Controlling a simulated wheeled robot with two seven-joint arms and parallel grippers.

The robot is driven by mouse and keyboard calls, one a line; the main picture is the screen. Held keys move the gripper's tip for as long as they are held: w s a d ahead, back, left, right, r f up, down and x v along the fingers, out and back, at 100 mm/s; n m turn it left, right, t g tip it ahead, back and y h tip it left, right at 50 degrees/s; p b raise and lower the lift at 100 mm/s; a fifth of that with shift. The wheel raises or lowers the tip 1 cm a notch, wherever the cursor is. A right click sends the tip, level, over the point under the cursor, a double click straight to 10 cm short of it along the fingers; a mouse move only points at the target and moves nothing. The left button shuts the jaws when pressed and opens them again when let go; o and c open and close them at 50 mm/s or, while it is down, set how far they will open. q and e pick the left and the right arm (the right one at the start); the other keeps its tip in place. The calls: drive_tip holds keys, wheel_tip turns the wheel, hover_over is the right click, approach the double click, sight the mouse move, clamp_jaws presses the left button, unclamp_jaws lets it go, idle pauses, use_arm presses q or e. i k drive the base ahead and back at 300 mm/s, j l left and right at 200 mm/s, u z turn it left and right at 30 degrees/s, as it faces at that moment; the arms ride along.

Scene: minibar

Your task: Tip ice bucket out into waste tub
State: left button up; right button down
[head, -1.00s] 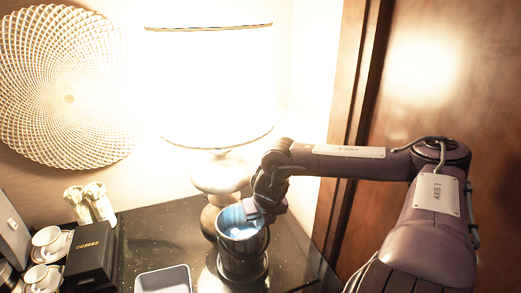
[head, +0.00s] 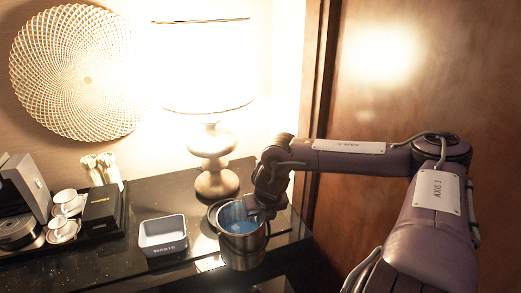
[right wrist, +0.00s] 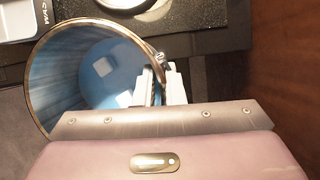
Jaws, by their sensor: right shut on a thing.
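The ice bucket (head: 240,252) is a shiny metal pail with a blue inside, upright near the counter's front right edge. My right gripper (head: 266,203) is shut on its rim at the right side. The right wrist view shows the white fingers (right wrist: 165,87) clamped on the rim and the bucket's blue inside (right wrist: 75,80), with a pale square patch in it; I cannot tell whether that is ice. The waste tub (head: 163,249) is a small grey open box labelled WASTE, left of the bucket and apart from it. It looks empty. My left gripper is not in view.
A lit lamp (head: 216,180) stands behind the bucket. A dark round tray (head: 213,212) lies just behind the bucket. On the left are a black coffee box (head: 101,208), cups (head: 66,203) and a coffee machine (head: 20,230). A wooden panel (head: 400,100) rises at the right.

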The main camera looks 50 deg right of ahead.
sight(164, 236)
drive_tip(key=k+j, duration=0.35)
drive_tip(key=k, duration=0.5)
